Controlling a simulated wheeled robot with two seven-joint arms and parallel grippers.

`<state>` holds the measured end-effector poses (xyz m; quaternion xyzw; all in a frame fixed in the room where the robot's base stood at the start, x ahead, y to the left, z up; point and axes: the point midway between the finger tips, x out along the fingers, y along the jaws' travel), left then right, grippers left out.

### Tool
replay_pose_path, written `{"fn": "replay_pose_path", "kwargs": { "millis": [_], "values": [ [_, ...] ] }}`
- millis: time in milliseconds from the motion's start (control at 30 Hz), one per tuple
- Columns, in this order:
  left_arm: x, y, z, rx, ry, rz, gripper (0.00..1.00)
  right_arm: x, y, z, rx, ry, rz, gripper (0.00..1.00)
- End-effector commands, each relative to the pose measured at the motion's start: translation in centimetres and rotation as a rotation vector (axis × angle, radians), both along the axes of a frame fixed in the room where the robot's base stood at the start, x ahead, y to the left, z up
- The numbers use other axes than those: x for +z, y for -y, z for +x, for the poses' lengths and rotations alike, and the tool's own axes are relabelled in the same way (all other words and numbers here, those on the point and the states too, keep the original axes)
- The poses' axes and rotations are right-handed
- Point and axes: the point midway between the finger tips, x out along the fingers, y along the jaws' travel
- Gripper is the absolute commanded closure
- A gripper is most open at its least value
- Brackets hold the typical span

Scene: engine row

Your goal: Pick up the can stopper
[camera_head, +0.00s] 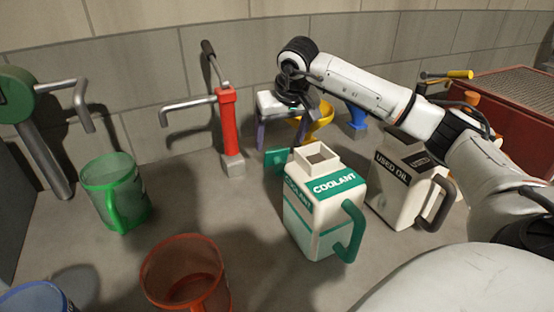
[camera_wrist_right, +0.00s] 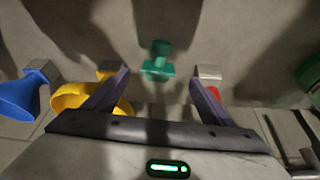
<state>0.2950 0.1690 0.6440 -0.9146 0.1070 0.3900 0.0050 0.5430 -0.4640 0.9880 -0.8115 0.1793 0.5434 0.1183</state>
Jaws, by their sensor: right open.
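The can stopper is a small teal piece (camera_head: 277,160) on the grey surface behind the coolant can; in the right wrist view its teal body (camera_wrist_right: 157,66) shows a wide top and a narrower part. My right gripper (camera_head: 279,146) points down over the stopper. Its two purple fingers are apart, with the stopper between and just beyond their tips in the wrist view (camera_wrist_right: 160,79). Nothing is held. The white coolant can (camera_head: 318,212) with a teal handle stands upright with its square neck open. My left gripper is not in view.
A red hand pump (camera_head: 228,122) stands left of my right gripper. A yellow funnel (camera_head: 322,118) and a blue funnel (camera_head: 356,117) stand right of it. A used oil can (camera_head: 392,190) is beside the coolant can. Green (camera_head: 115,190) and red (camera_head: 185,275) jugs are at left.

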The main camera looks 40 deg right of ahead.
Motion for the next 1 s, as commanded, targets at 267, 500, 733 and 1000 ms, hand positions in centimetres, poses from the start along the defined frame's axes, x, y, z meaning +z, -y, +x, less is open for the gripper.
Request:
{"fn": "replay_pose_path", "kwargs": {
  "millis": [267, 500, 733, 1000],
  "values": [
    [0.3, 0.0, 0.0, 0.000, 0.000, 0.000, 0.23, -2.3, 0.5, 0.9, 0.003, 0.000, 0.001, 0.23],
    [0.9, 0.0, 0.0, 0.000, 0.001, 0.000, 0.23, -5.6, 1.2, 2.1, 0.003, 0.000, 0.002, 0.23],
    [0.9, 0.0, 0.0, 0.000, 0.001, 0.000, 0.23, -6.4, 1.4, 2.4, 0.003, 0.003, 0.002, 0.23],
    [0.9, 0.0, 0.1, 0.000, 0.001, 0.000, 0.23, -6.4, 1.4, 2.4, 0.003, 0.002, 0.002, 0.49]
  ]
}}
